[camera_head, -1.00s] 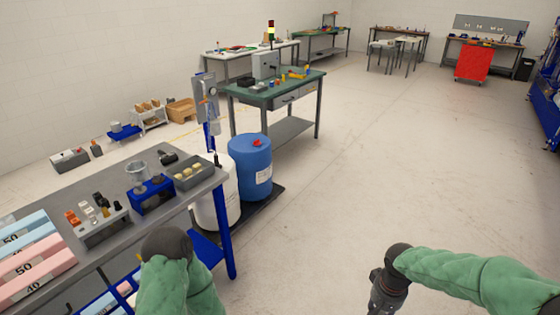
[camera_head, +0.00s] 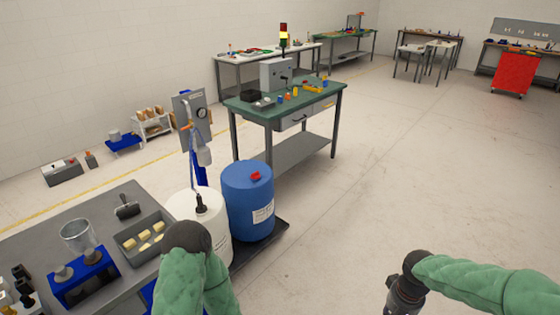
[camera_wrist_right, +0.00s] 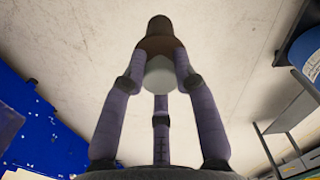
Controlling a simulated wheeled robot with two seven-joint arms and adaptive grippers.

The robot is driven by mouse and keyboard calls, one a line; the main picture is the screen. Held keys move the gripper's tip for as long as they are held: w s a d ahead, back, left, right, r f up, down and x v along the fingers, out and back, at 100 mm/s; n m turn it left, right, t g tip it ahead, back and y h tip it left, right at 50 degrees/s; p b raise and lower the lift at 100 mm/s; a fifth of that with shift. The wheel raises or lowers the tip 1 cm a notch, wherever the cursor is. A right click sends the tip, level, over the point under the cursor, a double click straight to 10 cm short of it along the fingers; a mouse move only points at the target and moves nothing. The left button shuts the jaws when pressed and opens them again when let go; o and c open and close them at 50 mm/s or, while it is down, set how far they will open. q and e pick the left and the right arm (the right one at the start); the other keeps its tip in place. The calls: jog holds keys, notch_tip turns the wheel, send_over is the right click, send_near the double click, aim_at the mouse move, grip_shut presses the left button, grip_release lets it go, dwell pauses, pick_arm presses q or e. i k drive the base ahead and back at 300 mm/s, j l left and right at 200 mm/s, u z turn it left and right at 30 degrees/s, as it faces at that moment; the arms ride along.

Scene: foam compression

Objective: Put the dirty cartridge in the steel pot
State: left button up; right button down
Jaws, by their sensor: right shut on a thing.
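My right gripper (camera_wrist_right: 160,60) is shut on a small cylindrical thing with a dark brown end (camera_wrist_right: 158,28) and a whitish end, which looks like the dirty cartridge. It is held clear, with floor and wall behind it in the right wrist view. In the head view my right arm comes in at lower right, but its gripper does not show. My left arm shows at bottom centre-left; its gripper is out of view. A small grey pot (camera_head: 115,135), possibly the steel pot, stands on a low blue platform at the left wall.
A green-topped table (camera_head: 290,98) is behind. Floor at right is clear.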

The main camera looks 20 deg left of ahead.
aim_at(85, 246)
jog(key=i+u, duration=0.3)
jog(key=u, duration=0.15)
jog(key=i+l+u, duration=0.2)
jog(key=u, duration=0.25)
jog(key=i+l+u, duration=0.25)
jog(key=u, duration=0.25)
jog(key=i+l+u, duration=0.1)
jog(key=u, duration=0.35)
jog(key=i+l+u, duration=0.1)
jog(key=u, duration=0.4)
jog(key=l+u, duration=0.25)
jog(key=u, duration=0.2)
jog(key=l+u, duration=0.2)
jog(key=u, duration=0.25)
